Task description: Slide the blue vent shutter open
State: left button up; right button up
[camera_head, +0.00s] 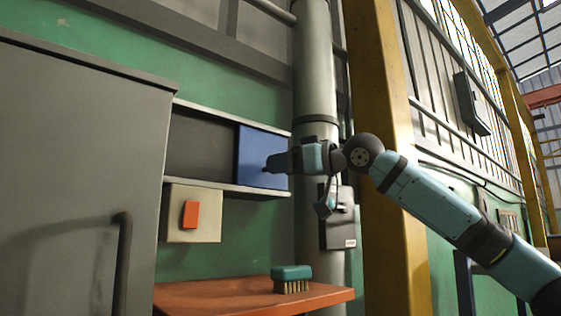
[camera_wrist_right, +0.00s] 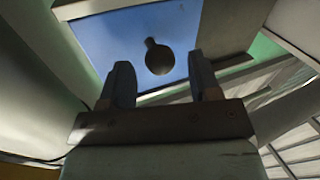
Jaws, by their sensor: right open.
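The blue vent shutter (camera_head: 255,152) is a flat blue panel at the right end of a horizontal track on the green wall, beside a dark grey section (camera_head: 201,148). In the right wrist view the shutter (camera_wrist_right: 110,50) fills the upper middle, with a dark round knob (camera_wrist_right: 158,58) on it. My right gripper (camera_head: 268,163) reaches in from the right, in front of the shutter. In the wrist view the right gripper (camera_wrist_right: 163,88) is open, its two fingers apart, with the knob ahead between them. Contact cannot be told. My left gripper is not in view.
A grey cabinet (camera_head: 70,180) with a dark handle stands at left. Below the track are a beige box (camera_head: 176,226) with an orange switch (camera_head: 190,214) and an orange shelf (camera_head: 215,298) holding a brush (camera_head: 291,277). A grey pipe (camera_head: 315,80) and yellow column (camera_head: 385,100) stand right.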

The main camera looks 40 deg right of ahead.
jog(key=shift+w+a, duration=0.25)
jog(key=shift+w, duration=0.25)
